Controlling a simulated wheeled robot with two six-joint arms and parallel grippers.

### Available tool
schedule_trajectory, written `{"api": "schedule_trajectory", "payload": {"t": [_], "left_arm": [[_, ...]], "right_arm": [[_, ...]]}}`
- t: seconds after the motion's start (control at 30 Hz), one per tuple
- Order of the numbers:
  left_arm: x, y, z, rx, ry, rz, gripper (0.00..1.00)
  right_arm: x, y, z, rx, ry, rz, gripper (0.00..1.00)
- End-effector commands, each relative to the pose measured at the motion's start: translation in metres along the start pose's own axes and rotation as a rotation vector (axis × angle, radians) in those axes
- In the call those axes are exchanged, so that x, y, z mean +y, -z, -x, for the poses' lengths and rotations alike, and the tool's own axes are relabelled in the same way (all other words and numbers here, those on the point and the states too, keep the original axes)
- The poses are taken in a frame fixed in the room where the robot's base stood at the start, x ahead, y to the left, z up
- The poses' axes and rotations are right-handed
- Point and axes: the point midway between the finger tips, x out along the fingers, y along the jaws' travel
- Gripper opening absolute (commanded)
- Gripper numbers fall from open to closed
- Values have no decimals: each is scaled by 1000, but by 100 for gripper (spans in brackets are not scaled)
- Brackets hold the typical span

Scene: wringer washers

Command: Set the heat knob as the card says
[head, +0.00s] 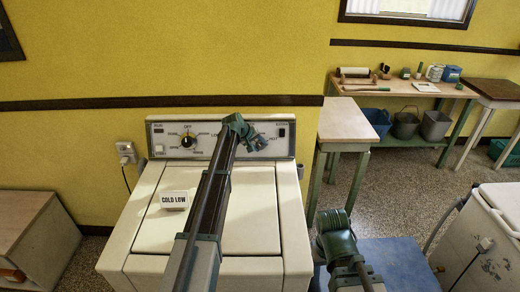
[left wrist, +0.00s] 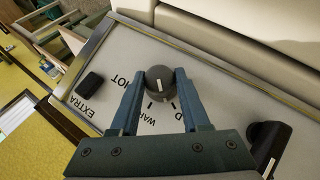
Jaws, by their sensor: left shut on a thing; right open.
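The card (head: 174,199) reads "COLD LOW" and stands on the washer's lid. My left gripper (head: 256,140) is at the right half of the control panel. In the left wrist view its fingers (left wrist: 160,88) are shut on a round grey knob (left wrist: 159,76), the heat knob. The labels HOT, WARM and a partly hidden one ending in D lie around it, upside down. Its white pointer mark points roughly toward WARM; the exact tick is hard to tell. My right gripper (head: 345,248) is open and empty, low beside the washer.
A black dial (head: 188,140) marked OFF is on the panel's left; a black switch (left wrist: 90,83) sits by EXTRA. The cream washer (head: 150,238) stands against a yellow wall. A side table (head: 345,122) stands to its right, with a workbench (head: 405,88) behind.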

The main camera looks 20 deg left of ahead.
Motion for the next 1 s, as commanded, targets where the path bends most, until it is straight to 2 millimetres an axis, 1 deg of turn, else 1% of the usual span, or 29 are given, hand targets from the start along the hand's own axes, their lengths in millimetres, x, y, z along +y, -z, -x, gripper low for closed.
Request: {"api": "schedule_trajectory", "payload": {"t": [0.03, 0.1, 0.4, 0.6, 1.0], "left_arm": [[-4, -4, -3, -4, -23, 24, 0], [-4, -4, -3, 0, -58, 60, 0], [-4, -4, -2, 8, -162, 167, 0], [-3, -4, 0, 11, -194, 200, 0], [-2, -3, 0, 13, -204, 211, 0]], "right_arm": [[-1, 0, -8, 0, 0, 0, 50], [-1, 1, -13, 0, 0, 0, 50], [-3, 2, -28, 0, 0, 0, 50], [-3, 2, -31, 0, 0, 0, 50], [-3, 2, -32, 0, 0, 0, 50]]}}
